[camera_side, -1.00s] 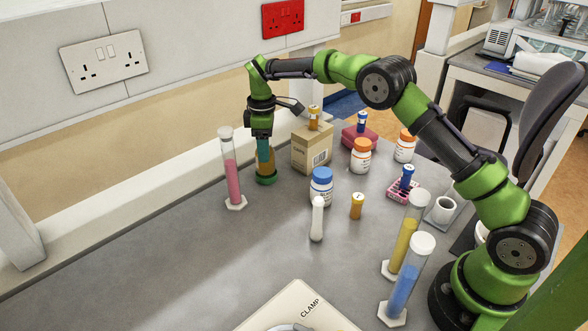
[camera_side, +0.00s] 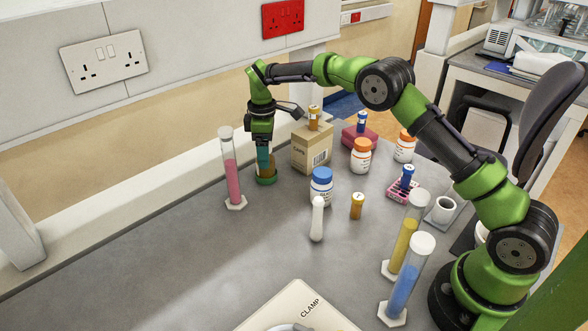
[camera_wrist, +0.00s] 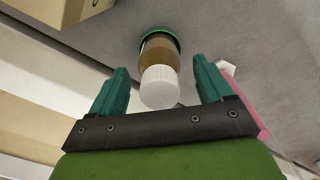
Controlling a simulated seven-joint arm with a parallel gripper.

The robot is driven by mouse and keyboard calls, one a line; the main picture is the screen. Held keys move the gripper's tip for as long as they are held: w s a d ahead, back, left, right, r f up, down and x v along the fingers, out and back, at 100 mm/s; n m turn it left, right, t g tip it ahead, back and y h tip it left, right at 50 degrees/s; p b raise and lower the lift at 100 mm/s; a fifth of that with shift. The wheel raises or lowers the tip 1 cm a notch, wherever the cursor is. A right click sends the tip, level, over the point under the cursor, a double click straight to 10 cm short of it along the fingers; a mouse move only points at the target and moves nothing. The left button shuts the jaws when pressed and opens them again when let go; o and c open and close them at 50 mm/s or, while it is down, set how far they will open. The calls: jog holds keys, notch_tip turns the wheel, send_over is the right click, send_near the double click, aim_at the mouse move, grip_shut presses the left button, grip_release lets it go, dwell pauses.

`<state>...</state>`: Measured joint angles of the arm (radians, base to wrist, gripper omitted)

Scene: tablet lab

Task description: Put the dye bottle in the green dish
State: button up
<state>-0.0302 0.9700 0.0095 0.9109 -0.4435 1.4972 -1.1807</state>
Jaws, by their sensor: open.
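The dye bottle (camera_wrist: 158,52), amber-brown with a ribbed white cap, shows in the wrist view with its base within the green dish's rim (camera_wrist: 178,42). In the side view the green dish (camera_side: 266,180) sits on the bench beside the pink cylinder, and the bottle (camera_side: 271,171) is mostly hidden behind my fingers. My gripper (camera_wrist: 160,82) is open, with its teal fingers on either side of the white cap and gaps showing on both sides. In the side view my gripper (camera_side: 263,165) points down over the dish.
A pink cylinder (camera_side: 232,180) stands close left of my gripper, and a cardboard box (camera_side: 312,150) close right. A white bottle with a blue cap (camera_side: 321,188), a white pestle-like object (camera_side: 317,220) and an amber vial (camera_side: 357,207) stand nearer. The front-left bench is clear.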

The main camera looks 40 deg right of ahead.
jog(key=s+r+m+t, duration=0.1)
jog(key=s+r, duration=0.1)
jog(key=r, duration=0.8)
jog(key=s+r+m, duration=0.1)
jog(key=s+r, duration=0.2)
jog(key=r, duration=0.7)
jog(key=s+r+m+t+y, duration=0.15)
jog(key=s+m, duration=0.25)
jog(key=s, duration=0.6)
jog(key=s+r+m+t, duration=0.2)
jog(key=s+m+t, duration=0.1)
jog(key=s, duration=0.7)
jog(key=s+a+f+m+t, duration=0.1)
jog(key=s+f+m, duration=0.3)
jog(key=s, duration=0.5)
jog(key=shift+a+f+t, duration=0.15)
jog(key=shift+f+t, duration=0.2)
jog(key=shift+f, duration=0.7)
jog(key=shift+y, duration=0.25)
